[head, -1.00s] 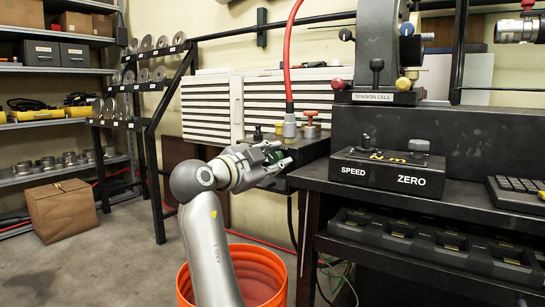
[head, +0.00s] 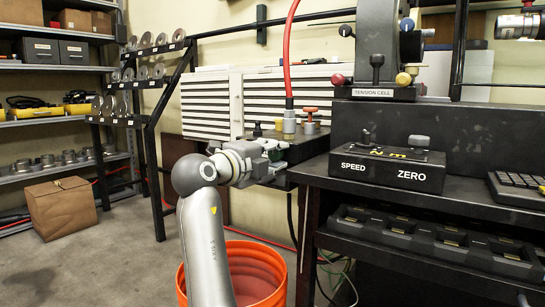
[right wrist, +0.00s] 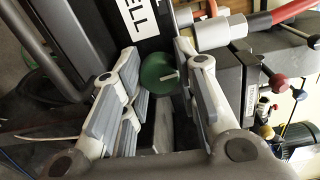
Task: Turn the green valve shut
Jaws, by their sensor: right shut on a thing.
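The green valve (right wrist: 158,72) has a round green knob, seen between the fingers of my right gripper (right wrist: 160,80) in the right wrist view. In the head view that gripper (head: 272,158) is at the left end of the dark bench, its fingers around the valve. Only slivers of green (head: 277,165) show there, as the fingers hide most of it. The right gripper is shut on the valve. My left gripper is in neither view.
A red hose (head: 287,55) runs down to a fitting (head: 289,122) just behind the gripper, beside a red-topped knob (head: 310,113). The SPEED/ZERO box (head: 388,165) stands on the bench to the right. An orange bucket (head: 255,270) stands below my arm.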

